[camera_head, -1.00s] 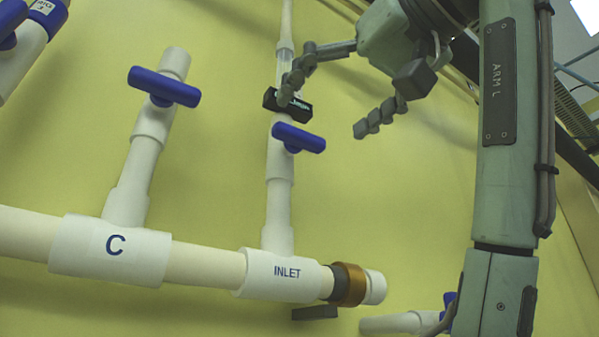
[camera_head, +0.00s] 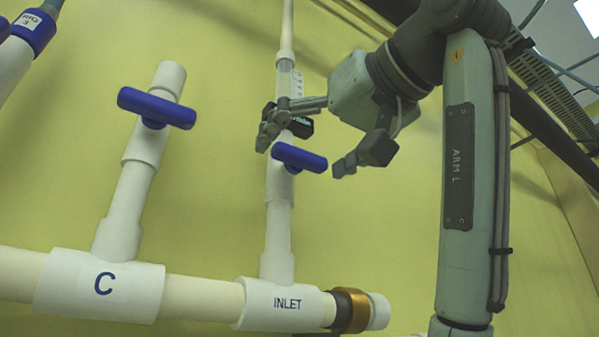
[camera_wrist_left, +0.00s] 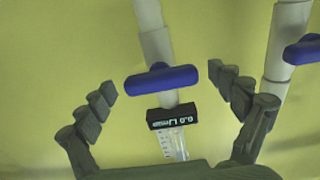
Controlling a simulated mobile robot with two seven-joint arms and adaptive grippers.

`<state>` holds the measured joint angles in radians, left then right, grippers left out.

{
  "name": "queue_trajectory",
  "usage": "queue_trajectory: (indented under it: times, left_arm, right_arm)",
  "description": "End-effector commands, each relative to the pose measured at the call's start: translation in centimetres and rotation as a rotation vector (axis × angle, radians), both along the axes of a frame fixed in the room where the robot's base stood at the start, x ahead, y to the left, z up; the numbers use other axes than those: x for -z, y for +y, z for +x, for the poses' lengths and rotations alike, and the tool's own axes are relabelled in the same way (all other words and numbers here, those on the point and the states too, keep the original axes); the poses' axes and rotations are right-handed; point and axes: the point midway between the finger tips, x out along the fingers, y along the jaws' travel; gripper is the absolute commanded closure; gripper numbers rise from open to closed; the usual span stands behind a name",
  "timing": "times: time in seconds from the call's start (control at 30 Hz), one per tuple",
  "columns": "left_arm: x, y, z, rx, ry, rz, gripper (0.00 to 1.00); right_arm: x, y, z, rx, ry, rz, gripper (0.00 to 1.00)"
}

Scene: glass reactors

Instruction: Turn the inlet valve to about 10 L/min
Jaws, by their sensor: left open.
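The blue inlet valve handle (camera_head: 299,158) sits crosswise on the white upright pipe above the fitting marked INLET (camera_head: 287,304). A small black flow display (camera_head: 302,127) is just above it, partly hidden by a finger. My left gripper (camera_head: 304,155) is open, with one finger on each side of the pipe near the handle. In the left wrist view, the handle (camera_wrist_left: 161,80) lies between the spread fingertips of the left gripper (camera_wrist_left: 162,79), with gaps at both ends. The display (camera_wrist_left: 172,117) there appears to read 0.0 L/min. My right gripper is not in view.
A second blue handle (camera_head: 156,108) stands on the pipe marked C (camera_head: 104,284), to the left. Another blue handle (camera_wrist_left: 303,49) shows at the right edge of the left wrist view. A brass collar (camera_head: 349,310) is on the horizontal pipe. The yellow wall is behind.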

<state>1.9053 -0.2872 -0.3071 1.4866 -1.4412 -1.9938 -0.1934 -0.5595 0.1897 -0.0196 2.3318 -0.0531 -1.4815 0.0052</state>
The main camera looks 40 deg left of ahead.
Motion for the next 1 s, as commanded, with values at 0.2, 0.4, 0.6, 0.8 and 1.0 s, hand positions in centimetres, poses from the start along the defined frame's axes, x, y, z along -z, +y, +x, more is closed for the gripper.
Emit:
queue_trajectory:
  times: [0.2,0.4,0.6,0.8,1.0]
  left_arm:
    - [-0.01,1.25,0.49,0.002,-0.001,0.001,0.07]
    - [-0.01,1.33,0.54,0.002,-0.001,0.001,0.07]
    - [-0.01,1.32,0.53,0.002,-0.001,0.001,0.24]
    - [-0.02,1.30,0.54,0.002,-0.001,0.001,0.49]
    - [-0.02,1.29,0.55,0.003,-0.005,-0.001,0.57]
  right_arm:
    - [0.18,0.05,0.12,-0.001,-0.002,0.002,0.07]
    - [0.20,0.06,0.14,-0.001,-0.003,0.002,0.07]
    - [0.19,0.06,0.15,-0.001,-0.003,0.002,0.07]
    - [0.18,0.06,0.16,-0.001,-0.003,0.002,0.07]
    - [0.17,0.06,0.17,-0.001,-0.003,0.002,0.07]
